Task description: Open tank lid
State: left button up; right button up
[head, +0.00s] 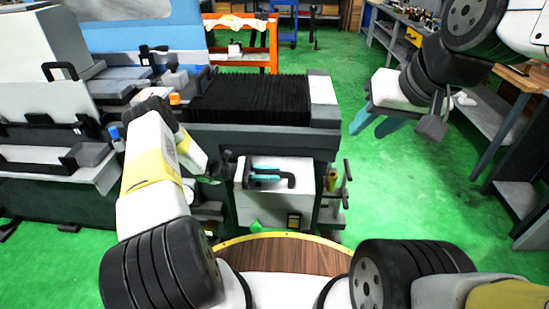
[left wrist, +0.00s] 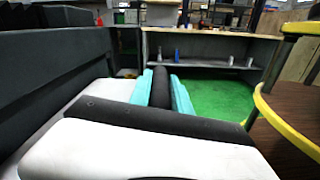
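The tank (head: 258,207) is a white box in front of the grinder in the head view. Its white lid lies flat and looks closed; it also shows in the left wrist view (left wrist: 95,97). A black bar handle (head: 288,181) with a bent end is on the lid. My left gripper (head: 265,174) has its teal fingers on both sides of the handle, and they look pressed against it. The left wrist view shows the handle (left wrist: 161,85) lying lengthwise between these fingers. My right gripper (head: 378,122) is raised at the upper right, open and empty, fingers apart.
The grinder with black bellows (head: 250,100) stands right behind the tank. A yellow-edged wooden surface (head: 285,255) is in front of it. A workbench (head: 505,115) runs along the right. Green floor (head: 400,185) lies free between the tank and the bench.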

pick_arm(q)
grip_shut()
dwell(1.0)
jog(key=shift+w+r+n, duration=0.4)
jog(key=shift+r+n, duration=0.1)
jog(key=shift+r, duration=0.35)
jog(key=w+r+n, duration=0.4)
jog(key=w+r, duration=0.2)
jog(key=r, duration=0.1)
jog(key=shift+n, duration=0.3)
jog(key=shift+w, duration=0.1)
